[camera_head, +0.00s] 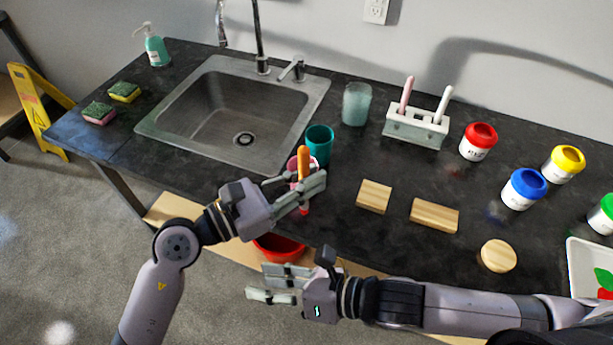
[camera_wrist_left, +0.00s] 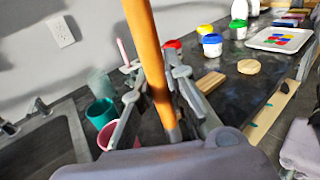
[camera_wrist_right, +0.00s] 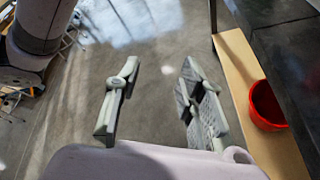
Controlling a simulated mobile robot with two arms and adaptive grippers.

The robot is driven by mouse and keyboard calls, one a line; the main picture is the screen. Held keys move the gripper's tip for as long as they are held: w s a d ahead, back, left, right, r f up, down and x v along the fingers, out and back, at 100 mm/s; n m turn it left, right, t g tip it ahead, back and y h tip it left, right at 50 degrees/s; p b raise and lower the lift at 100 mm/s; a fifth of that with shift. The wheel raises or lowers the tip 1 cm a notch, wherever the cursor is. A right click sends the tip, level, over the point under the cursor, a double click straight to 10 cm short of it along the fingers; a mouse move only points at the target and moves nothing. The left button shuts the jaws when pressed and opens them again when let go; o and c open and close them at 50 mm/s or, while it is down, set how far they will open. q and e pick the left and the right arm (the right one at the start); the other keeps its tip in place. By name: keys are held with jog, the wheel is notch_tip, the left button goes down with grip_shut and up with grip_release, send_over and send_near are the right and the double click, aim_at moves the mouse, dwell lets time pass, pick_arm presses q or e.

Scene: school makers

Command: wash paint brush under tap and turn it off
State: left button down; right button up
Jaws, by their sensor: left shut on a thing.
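My left gripper (camera_head: 305,188) is shut on the paint brush (camera_head: 303,160), held upright at the counter's front edge, right of the sink. Its orange handle (camera_wrist_left: 145,45) rises between the fingers in the left wrist view; its lower end looks reddish in the head view. The sink (camera_head: 215,125) is a steel basin and looks empty. The tap (camera_head: 262,62) stands behind it with a small lever (camera_head: 293,69) at its right; the upper spout is out of frame. I cannot tell clearly whether water runs. My right gripper (camera_head: 262,283) is open and empty in front of the counter; its spread fingers show in the right wrist view (camera_wrist_right: 155,95).
A teal cup (camera_head: 320,143) and a pink cup (camera_wrist_left: 106,134) stand close to the left gripper. A glass (camera_head: 356,104), brush holder (camera_head: 415,127), wooden blocks (camera_head: 374,196) and paint jars (camera_head: 478,142) lie rightward. Sponges (camera_head: 99,113) sit left; a red bucket (camera_wrist_right: 266,105) is below.

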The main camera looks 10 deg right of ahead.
jog(key=d+f+m+h, duration=0.3)
jog(key=d+f+m, duration=0.5)
jog(key=f, duration=0.5)
jog(key=s+d+f+m+g+h, duration=0.1)
jog(key=d+f+m+h, duration=0.4)
jog(key=f+m, duration=0.65)
jog(key=d+f+m+h, duration=0.2)
jog(key=d+f+m, duration=0.6)
jog(key=f, duration=0.6)
jog(key=s+d+f+m+g+h, duration=0.1)
jog(key=s+d+f+m+g, duration=0.1)
jog(key=s+f+m, duration=0.4)
jog(key=s+d+f+m+g+h, duration=0.1)
jog(key=s+f+m, duration=0.5)
jog(key=s, duration=0.8)
jog(key=shift+s+d+f+g, duration=0.3)
jog(key=shift+d+f+g, duration=0.1)
jog(key=shift+d+f, duration=0.4)
jog(key=shift+r, duration=0.1)
